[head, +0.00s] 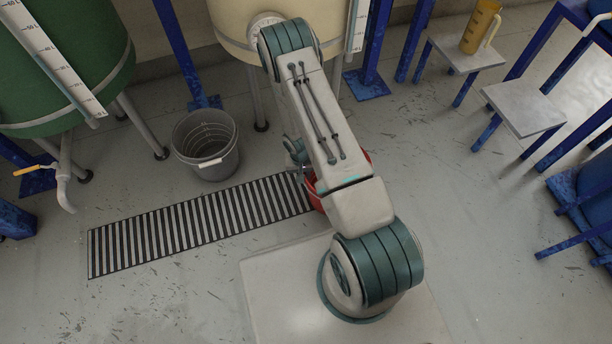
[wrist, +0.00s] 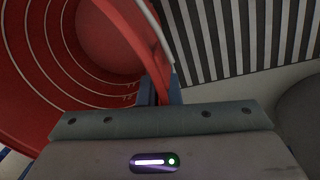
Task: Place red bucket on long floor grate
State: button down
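The red bucket (head: 315,192) is mostly hidden behind my arm in the head view, showing at the right end of the long floor grate (head: 200,222). In the wrist view the open red bucket (wrist: 60,60) fills the left side, with ring marks inside. My gripper (wrist: 160,92) has its blue fingers close together, one on each side of the bucket's rim, and looks shut on it. The grate (wrist: 240,35) shows at the upper right of the wrist view, beside the bucket. I cannot tell whether the bucket touches the floor.
A grey bucket (head: 206,145) stands just behind the grate. A green tank (head: 60,60) with a tap is at the left, and a cream tank (head: 235,25) at the back. Blue-legged stands, one with a yellow jug (head: 480,28), are at the right. The grate's left part is bare.

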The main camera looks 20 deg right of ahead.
jog(key=shift+f, duration=0.2)
jog(key=c, duration=1.6)
grip_release()
jog(key=shift+r, duration=0.15)
